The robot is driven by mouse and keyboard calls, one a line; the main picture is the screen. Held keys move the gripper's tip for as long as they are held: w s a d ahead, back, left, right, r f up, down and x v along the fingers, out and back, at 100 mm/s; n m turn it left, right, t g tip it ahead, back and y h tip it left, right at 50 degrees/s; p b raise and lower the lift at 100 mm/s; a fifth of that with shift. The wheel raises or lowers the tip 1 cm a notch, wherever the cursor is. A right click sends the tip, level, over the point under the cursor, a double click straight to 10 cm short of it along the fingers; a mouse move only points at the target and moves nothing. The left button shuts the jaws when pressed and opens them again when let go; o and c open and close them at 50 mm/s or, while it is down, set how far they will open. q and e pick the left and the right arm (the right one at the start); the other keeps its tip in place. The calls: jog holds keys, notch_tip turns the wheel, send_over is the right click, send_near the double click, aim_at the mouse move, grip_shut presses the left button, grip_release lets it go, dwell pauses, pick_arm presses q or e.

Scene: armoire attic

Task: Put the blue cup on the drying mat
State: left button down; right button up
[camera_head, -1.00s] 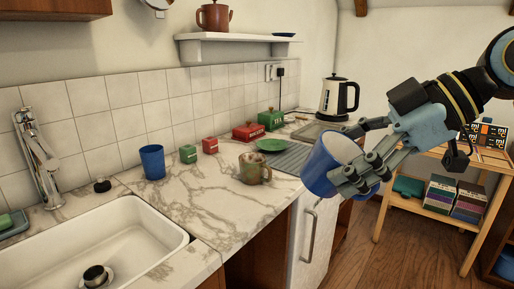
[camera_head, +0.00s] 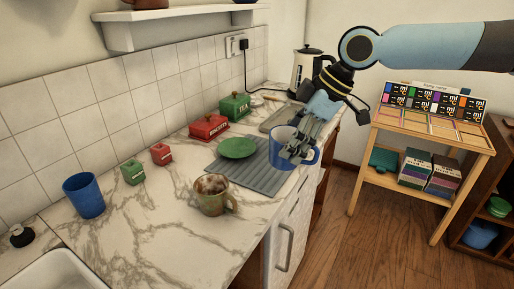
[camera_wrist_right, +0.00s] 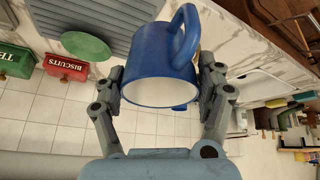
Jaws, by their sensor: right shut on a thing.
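The blue cup (camera_head: 281,150), with a handle, is held in my right gripper (camera_head: 294,150). In the head view it is upright and overlaps the right part of the grey ribbed drying mat (camera_head: 258,181); I cannot tell whether its base touches. In the right wrist view the blue cup (camera_wrist_right: 158,60) sits between the fingers of my right gripper (camera_wrist_right: 160,85), its open mouth toward the camera. The mat (camera_wrist_right: 115,12) lies beyond it to the upper left there. My left gripper is out of view.
A green saucer (camera_head: 237,148) lies at the mat's left part. A mottled mug (camera_head: 214,196) stands in front of it. A blue tumbler (camera_head: 84,195) and small green and red boxes stand left. Red (camera_head: 208,128) and green (camera_head: 235,106) tins and a kettle (camera_head: 305,70) stand behind.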

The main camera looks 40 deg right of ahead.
jog(key=d+m+p, duration=0.1)
jog(key=d, duration=0.5)
jog(key=shift+g+h, duration=0.4)
jog(key=shift+w+a+f+b, duration=0.5)
jog(key=shift+w+f+b, duration=0.05)
jog(key=shift+w+f, duration=1.2)
jog(key=shift+w+a+f+b, duration=0.6)
jog(key=shift+w+f, duration=1)
jog(key=shift+w, duration=0.15)
jog(key=shift+w+a+f+b, duration=0.45)
jog(key=shift+w+f+b, duration=0.1)
jog(key=shift+w+f, duration=1.2)
jog(key=shift+f, duration=0.1)
jog(key=o, duration=1.5)
